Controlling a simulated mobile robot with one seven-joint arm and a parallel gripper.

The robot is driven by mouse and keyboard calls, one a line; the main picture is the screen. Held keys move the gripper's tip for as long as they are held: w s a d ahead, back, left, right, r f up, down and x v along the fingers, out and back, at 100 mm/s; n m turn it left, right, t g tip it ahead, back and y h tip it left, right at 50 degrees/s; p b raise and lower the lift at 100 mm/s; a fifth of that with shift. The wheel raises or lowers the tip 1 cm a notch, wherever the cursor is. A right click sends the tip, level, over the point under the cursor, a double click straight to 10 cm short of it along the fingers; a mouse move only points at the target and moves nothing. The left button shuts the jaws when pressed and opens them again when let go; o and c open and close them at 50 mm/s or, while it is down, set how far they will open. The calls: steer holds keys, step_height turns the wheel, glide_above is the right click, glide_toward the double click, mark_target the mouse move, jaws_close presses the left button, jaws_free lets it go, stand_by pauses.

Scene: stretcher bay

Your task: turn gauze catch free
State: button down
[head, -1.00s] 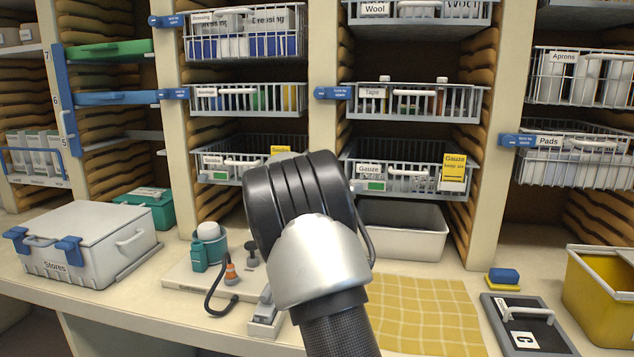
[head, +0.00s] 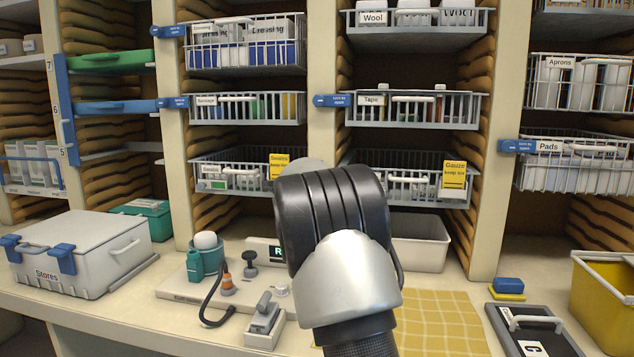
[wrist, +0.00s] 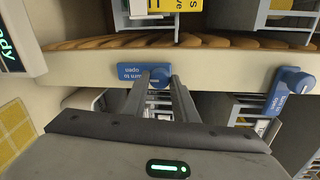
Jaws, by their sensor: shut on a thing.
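The gauze catch (wrist: 130,71), a blue catch marked "turn to open", is on the cream upright in the wrist view. It lies along the upright, unlike the neighbouring catch (wrist: 288,88), which lies across it. My gripper (wrist: 160,78) is shut on the knob end of the gauze catch. The gauze basket (head: 425,193), a grey wire basket with a yellow "Gauze" tag (head: 454,176), sits in its bay in the head view. My wrist hides the gauze catch and part of the basket's front there.
Above is the tape basket (head: 415,112) with its blue catch (head: 331,100) lying across the upright. The counter below holds a Stores box (head: 75,262), a teal cup (head: 207,252), a small stapler-like device (head: 264,320) and a yellow checked cloth (head: 435,318).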

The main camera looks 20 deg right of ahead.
steer(key=c, duration=1.4)
jaws_free()
steer(key=shift+c, duration=0.2)
steer(key=v, duration=1.7)
steer(key=shift+s+a+b, duration=0.15)
steer(key=shift+s+b, duration=0.05)
steer(key=shift+b, duration=0.1)
steer(key=shift+a, duration=0.1)
